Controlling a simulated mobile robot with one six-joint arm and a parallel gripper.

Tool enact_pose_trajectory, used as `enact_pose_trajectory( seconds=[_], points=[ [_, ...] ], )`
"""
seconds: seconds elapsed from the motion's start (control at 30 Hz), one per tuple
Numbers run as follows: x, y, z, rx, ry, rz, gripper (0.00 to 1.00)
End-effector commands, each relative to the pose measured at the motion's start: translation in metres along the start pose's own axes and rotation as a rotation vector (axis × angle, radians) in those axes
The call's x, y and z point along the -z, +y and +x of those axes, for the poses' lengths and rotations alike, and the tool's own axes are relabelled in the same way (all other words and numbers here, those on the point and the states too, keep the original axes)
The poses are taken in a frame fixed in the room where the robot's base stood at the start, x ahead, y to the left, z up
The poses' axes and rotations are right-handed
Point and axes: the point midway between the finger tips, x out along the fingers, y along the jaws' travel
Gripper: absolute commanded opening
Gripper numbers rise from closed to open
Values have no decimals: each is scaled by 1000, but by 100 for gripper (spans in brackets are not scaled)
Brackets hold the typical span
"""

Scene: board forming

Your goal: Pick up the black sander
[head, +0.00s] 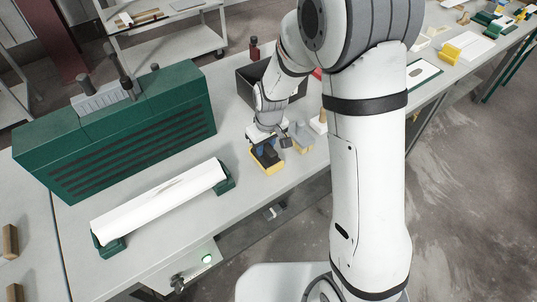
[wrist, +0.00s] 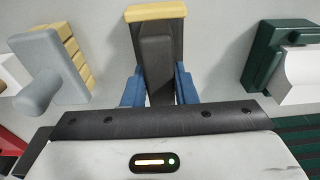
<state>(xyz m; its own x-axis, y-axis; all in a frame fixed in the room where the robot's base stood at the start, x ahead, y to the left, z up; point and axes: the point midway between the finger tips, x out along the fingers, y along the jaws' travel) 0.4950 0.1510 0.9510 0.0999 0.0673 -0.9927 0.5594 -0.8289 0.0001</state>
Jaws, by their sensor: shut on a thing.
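The black sander (wrist: 155,55) has a dark body and a yellow base. In the wrist view it lies between the two blue fingers of my gripper (wrist: 159,85), which are shut on its dark body. In the head view my gripper (head: 264,150) points down at the workbench, and the sander's yellow base (head: 268,168) shows below the fingers. I cannot tell whether the sander touches the bench top or is slightly above it. Part of its body is hidden by the fingers and wrist.
A grey-handled block with a yellow layered base (wrist: 58,65) is beside the sander. A white roll on green holders (head: 160,200) and a large green case (head: 120,135) stand to the left. A dark open bin (head: 243,88) is behind. The bench's front edge is close.

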Motion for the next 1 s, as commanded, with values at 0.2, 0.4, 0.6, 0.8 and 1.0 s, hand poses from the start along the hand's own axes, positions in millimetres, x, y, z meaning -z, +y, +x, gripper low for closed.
enact_pose_trajectory(
  seconds=[0.2,0.4,0.6,0.8,1.0],
  points=[
    [2,0,-6,-1,3,-1,0],
    [7,0,-40,-2,7,-2,0],
    [10,0,-79,-1,5,0,0],
    [12,-1,-98,0,1,-1,0],
    [12,-1,-100,0,0,-1,0]
  ],
)
